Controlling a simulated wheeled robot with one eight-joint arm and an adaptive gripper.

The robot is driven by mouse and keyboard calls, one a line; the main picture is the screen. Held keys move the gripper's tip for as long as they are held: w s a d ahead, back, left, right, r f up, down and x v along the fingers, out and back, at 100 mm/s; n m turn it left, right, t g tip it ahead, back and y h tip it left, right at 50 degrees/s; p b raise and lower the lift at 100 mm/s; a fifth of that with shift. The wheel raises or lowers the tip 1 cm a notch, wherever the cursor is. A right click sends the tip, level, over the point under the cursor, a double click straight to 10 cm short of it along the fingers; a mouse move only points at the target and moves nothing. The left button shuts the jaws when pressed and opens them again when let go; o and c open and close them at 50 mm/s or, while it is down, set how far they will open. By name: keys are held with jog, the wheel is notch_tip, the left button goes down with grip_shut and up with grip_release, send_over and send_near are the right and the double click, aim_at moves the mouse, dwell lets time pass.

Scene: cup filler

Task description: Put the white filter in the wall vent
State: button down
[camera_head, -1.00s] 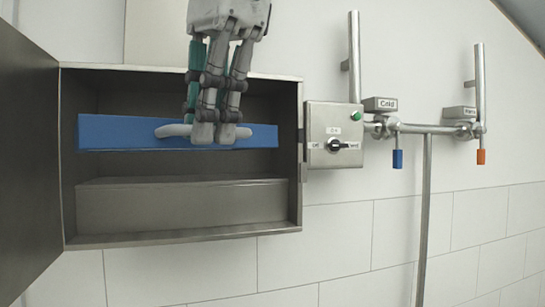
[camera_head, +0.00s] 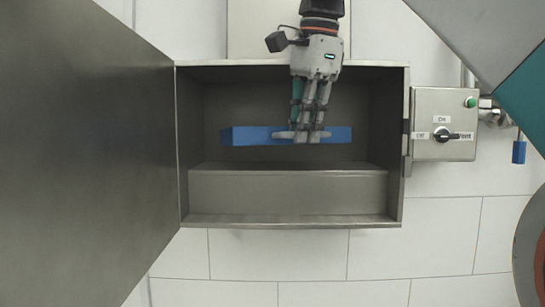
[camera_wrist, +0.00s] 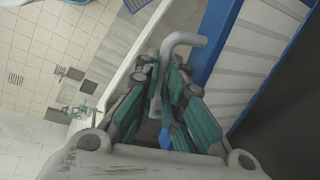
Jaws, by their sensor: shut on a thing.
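The filter (camera_head: 245,136) shows its blue front edge in the head view. In the wrist view it has a blue frame (camera_wrist: 216,38) around a white slatted face (camera_wrist: 262,45). A grey curved handle (camera_wrist: 184,38) sticks out of its front. My gripper (camera_head: 306,135) is shut on this handle, and its fingers hide the handle's middle. The wall vent is an open grey metal box (camera_head: 292,221). The filter appears level in front of or inside its opening, above a metal step (camera_head: 288,192). How deep it is cannot be told.
The box's large metal door (camera_head: 85,150) stands open at the left. A switch box (camera_head: 445,125) with a knob and green button adjoins the right side. Part of a blue tag (camera_head: 519,151) hangs beyond it. Tiled wall lies below.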

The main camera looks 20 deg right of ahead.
jog(key=shift+f, duration=2.95)
jog(key=c, duration=1.7)
grip_release()
jog(key=shift+s, duration=0.15)
jog(key=shift+r, duration=0.1)
jog(key=p+v, duration=0.1)
jog(key=v, duration=1)
jog(key=shift+r+p, duration=0.4)
jog(key=shift+r, duration=0.05)
